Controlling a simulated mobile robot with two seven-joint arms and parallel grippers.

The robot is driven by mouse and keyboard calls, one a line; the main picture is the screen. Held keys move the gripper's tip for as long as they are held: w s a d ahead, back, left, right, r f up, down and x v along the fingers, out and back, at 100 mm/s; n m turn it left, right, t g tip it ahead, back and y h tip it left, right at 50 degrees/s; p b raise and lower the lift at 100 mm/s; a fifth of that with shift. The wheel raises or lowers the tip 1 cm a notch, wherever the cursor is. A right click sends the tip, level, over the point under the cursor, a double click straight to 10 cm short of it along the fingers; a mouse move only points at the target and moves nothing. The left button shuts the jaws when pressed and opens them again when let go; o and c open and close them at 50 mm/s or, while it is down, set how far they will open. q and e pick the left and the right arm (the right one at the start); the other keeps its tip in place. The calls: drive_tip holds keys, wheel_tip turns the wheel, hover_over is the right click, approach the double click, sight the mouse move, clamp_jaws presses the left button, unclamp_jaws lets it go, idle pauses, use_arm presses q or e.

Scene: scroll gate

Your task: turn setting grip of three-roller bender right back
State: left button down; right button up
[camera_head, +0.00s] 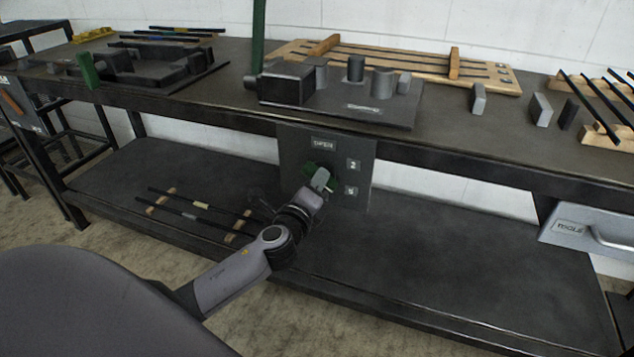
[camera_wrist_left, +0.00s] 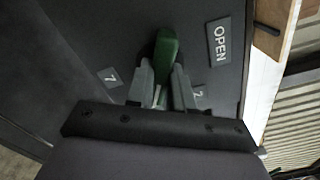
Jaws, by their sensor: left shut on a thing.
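The three-roller bender (camera_head: 375,95) stands on the bench top, with dark upright rollers on a dark base plate. Below the bench edge hangs a dark panel (camera_head: 358,188) with an OPEN label and small number labels. A green setting grip (camera_wrist_left: 167,47) sits on this panel; it also shows in the head view (camera_head: 310,168), partly hidden by my gripper. My left gripper (camera_head: 321,180) is shut on the green grip. In the left wrist view the fingers (camera_wrist_left: 162,85) lie on both sides of the grip, which points up between them. My right gripper is not in view.
A wooden rack (camera_head: 490,78) with dark rods lies behind the bender. A lower shelf (camera_head: 440,250) holds several rods at its left and is clear at the right. Another bending device (camera_head: 130,62) stands at the left.

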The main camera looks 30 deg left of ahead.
use_arm(q)
drive_tip(key=shift+a+r+n+p, duration=0.1)
drive_tip(key=shift+n+p, duration=0.8)
drive_tip(key=shift+n, duration=4.45)
drive_tip(key=shift+r+n+p, duration=0.1)
drive_tip(key=shift+n+p, duration=0.8)
drive_tip(key=shift+n, duration=4.45)
drive_tip(key=shift+f, duration=0.1)
